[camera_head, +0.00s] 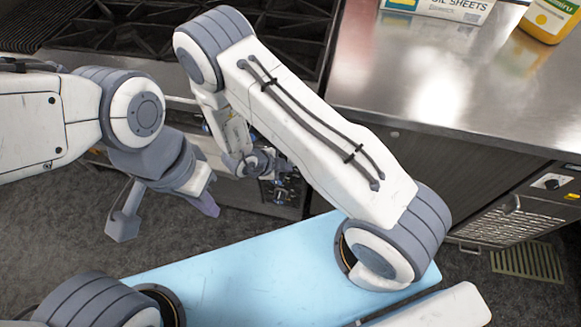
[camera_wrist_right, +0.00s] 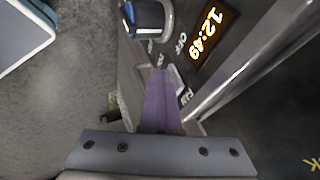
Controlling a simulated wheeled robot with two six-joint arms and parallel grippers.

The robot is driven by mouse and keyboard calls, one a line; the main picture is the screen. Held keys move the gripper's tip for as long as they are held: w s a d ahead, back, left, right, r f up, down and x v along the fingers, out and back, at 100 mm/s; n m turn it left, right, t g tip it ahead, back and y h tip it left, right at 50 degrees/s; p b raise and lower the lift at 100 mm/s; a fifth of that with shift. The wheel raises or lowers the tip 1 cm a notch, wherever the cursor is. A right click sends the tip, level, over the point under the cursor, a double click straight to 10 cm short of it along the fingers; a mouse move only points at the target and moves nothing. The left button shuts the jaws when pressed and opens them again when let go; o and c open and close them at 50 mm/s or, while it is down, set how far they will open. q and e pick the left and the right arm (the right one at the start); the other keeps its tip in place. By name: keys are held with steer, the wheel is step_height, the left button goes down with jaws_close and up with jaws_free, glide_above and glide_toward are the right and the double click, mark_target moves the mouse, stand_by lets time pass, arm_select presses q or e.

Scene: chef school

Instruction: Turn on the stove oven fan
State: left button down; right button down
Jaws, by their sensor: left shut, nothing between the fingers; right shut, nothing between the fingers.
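The stove (camera_head: 150,38) is at the upper left of the head view, with its dark front control panel partly hidden behind my arms. In the right wrist view, the panel shows a small light-framed switch (camera_wrist_right: 174,76) beside a FAN label (camera_wrist_right: 186,97). My right gripper (camera_wrist_right: 160,75) is shut and empty, its purple fingertips over or against the switch's edge; I cannot tell if they touch. The fingers partly cover the switch, and its position is unclear. My left gripper (camera_head: 208,205) is shut and empty, pointing down over the floor in front of the stove.
A lit 12:49 clock display (camera_wrist_right: 213,36) and a round knob (camera_wrist_right: 148,16) are near the switch. A metal handle bar (camera_wrist_right: 235,75) runs alongside. A steel counter (camera_head: 430,85) is right of the stove, holding a box (camera_head: 440,8) and a yellow container (camera_head: 548,18).

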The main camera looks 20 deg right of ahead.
steer(key=shift+r+p, duration=0.8)
steer(key=shift+r, duration=0.1)
steer(key=shift+a, duration=0.1)
steer(key=s+f+p+v, duration=0.1)
steer(key=s+p+v, duration=0.1)
steer(key=v, duration=1)
steer(key=shift+s+a, duration=0.3)
steer(key=shift+s, duration=0.05)
